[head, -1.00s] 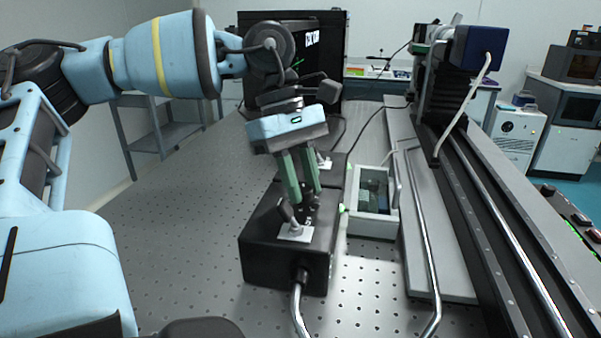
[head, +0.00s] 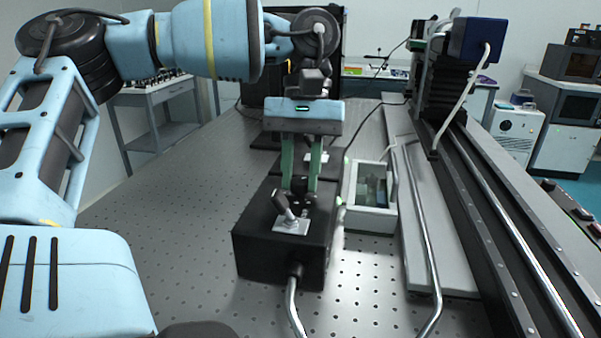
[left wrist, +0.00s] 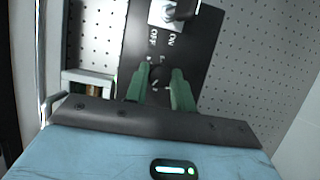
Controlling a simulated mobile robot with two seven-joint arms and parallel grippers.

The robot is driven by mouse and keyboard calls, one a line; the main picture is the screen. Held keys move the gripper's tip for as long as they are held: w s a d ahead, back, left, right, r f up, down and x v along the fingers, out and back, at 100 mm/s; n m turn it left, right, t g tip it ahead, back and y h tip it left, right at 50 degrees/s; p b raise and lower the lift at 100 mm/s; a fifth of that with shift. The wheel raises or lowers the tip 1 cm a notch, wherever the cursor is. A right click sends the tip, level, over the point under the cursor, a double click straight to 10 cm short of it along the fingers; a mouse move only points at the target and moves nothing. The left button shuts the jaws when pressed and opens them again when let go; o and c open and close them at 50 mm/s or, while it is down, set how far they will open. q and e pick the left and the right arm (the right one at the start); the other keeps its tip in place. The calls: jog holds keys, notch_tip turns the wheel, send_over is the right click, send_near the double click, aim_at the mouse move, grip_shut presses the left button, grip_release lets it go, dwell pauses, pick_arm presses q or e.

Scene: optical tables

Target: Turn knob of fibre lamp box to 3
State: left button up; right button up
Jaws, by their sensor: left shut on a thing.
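The fibre lamp box (head: 258,252) is a black box on the perforated table, with a metal-plated toggle switch (head: 291,224) on its top and a metal tube leaving its front. The left wrist view shows the box top (left wrist: 192,45) with ON and OFF lettering beside the switch (left wrist: 168,14). My left gripper (head: 299,188) points down on the box top behind the switch. Its green fingers (left wrist: 161,88) are shut on the small dark knob (left wrist: 158,72), which they partly hide. The knob's setting is too small to read. My right gripper is not in view.
A second black box (head: 318,158) with a similar switch stands behind. A pale open-topped box (head: 371,218) is close on the right, beside a bent metal tube and a long rail (head: 480,215). The table left of the lamp box (head: 180,225) is clear.

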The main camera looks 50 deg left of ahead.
pick_arm(q)
jog(key=shift+w+m+y, duration=0.1)
jog(key=shift+m+y, duration=0.3)
jog(key=shift+m, duration=0.7)
jog(key=o, duration=1)
jog(key=v, duration=0.7)
jog(key=shift+w+r+p, duration=0.3)
jog(key=shift+r, duration=0.05)
